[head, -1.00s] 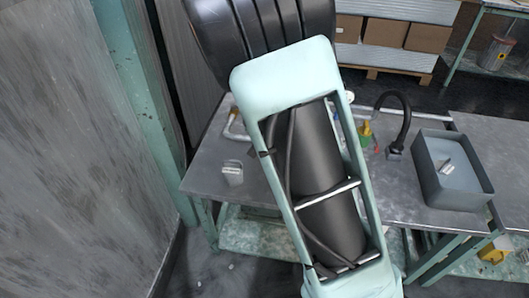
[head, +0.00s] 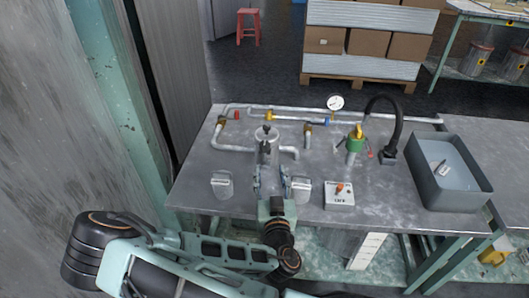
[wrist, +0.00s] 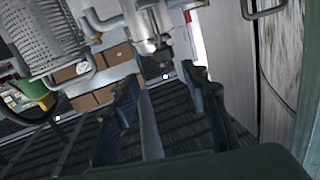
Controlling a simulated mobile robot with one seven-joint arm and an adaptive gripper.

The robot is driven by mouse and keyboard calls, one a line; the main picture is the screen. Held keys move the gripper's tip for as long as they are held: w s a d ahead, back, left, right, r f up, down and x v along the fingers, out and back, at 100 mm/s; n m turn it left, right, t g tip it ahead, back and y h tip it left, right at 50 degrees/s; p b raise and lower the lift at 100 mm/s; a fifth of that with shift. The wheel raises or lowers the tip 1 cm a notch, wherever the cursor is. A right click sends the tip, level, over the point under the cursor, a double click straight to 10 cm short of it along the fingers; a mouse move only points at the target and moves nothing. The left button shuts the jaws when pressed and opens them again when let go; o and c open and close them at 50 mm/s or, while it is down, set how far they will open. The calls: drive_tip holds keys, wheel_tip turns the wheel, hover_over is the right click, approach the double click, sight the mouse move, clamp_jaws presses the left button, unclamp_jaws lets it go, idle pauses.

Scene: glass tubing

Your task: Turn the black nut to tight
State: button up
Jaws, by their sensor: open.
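My gripper (head: 270,182) is open and empty at the front edge of the metal bench, pointing toward a grey metal cylinder (head: 267,150) joined to the pipework. A small dark part (head: 266,130) sits on top of the cylinder; it is too small to tell whether it is the black nut. In the wrist view my gripper (wrist: 163,90) has its two dark fingers spread apart with nothing between them. A shiny metal fitting (wrist: 150,30) shows beyond the fingertips there, apart from them. No clear black nut shows in the wrist view.
Grey clamp-like blocks (head: 222,185) and a switch box (head: 340,195) stand near the bench's front edge. A gauge (head: 335,103), a green-yellow valve (head: 355,140) and a black hose (head: 400,115) rise behind. A grey bin (head: 450,195) is at right. A wall (head: 50,120) closes the left.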

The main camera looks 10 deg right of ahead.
sight(265, 147)
drive_tip(key=shift+n+t+y, duration=0.3)
drive_tip(key=w+b, duration=0.2)
drive_tip(key=w, duration=0.1)
drive_tip(key=w+b, duration=0.2)
drive_tip(key=w, duration=0.2)
drive_tip(key=w+b, duration=0.3)
drive_tip(key=shift+w+d+r, duration=0.2)
drive_tip(key=shift+d+r, duration=0.1)
drive_tip(key=shift+d, duration=0.05)
clamp_jaws()
